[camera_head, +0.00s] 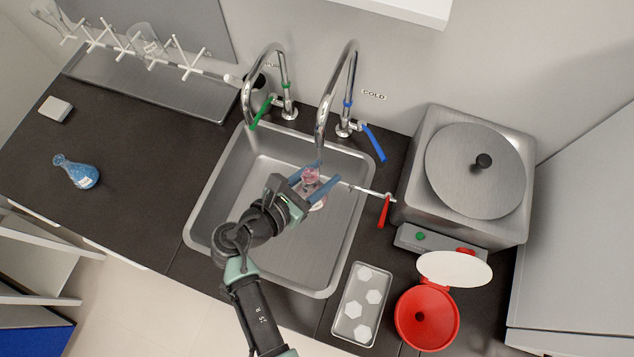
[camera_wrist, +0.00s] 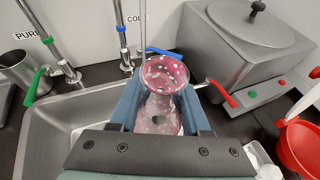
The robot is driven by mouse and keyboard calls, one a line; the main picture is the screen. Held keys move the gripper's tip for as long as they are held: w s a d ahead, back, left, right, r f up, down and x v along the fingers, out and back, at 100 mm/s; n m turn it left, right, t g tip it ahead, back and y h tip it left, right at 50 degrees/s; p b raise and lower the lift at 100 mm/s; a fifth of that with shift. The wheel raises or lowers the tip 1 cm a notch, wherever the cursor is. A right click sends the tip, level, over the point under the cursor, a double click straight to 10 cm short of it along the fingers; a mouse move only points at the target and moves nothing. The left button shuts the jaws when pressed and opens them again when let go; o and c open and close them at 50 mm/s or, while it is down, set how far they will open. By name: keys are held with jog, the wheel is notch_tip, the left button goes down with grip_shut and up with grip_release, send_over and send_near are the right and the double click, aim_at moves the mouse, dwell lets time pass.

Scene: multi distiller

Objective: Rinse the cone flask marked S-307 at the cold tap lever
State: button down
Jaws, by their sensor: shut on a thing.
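My gripper (camera_head: 316,187) is shut on a cone flask (camera_head: 311,174), held over the sink near the end of the cold tap's spout (camera_head: 321,135). In the wrist view the flask (camera_wrist: 161,95) stands roughly upright between the fingers, its mouth open upward. It looks pink with white specks; its marking cannot be read. The blue cold tap lever (camera_head: 373,142) is right of the tap, by the COLD sign (camera_head: 374,96); it also shows behind the flask in the wrist view (camera_wrist: 166,53).
The sink (camera_head: 196,216) lies under my arm. A tap with a green lever (camera_head: 261,113) stands left. A red-handled valve (camera_head: 385,210) juts toward the sink from the steel bath (camera_head: 440,200). A blue flask (camera_head: 78,174) stands on the left counter; a tray (camera_head: 349,326) and red bin (camera_head: 428,335) are front right.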

jog(key=shift+w+d+b, duration=0.25)
jog(key=shift+w+b, duration=0.1)
jog(key=shift+w, duration=0.45)
jog(key=shift+w+d+b, duration=0.25)
jog(key=shift+w+b, duration=0.05)
jog(key=shift+w, duration=0.5)
jog(key=shift+w+d+b, duration=0.25)
jog(key=shift+w+b, duration=0.1)
jog(key=shift+w, duration=0.45)
jog(key=shift+p, duration=0.35)
dwell(0.5)
jog(key=shift+s+a+p, duration=0.35)
jog(key=shift+s+p, duration=0.25)
jog(key=shift+s, duration=0.55)
jog(key=shift+s+a+p, duration=0.4)
jog(key=shift+s+p, duration=0.15)
jog(key=shift+s, duration=0.55)
jog(key=shift+s+a+p, duration=0.35)
jog(key=shift+s+p, duration=0.25)
jog(key=shift+s, duration=0.55)
jog(key=shift+r, duration=0.1)
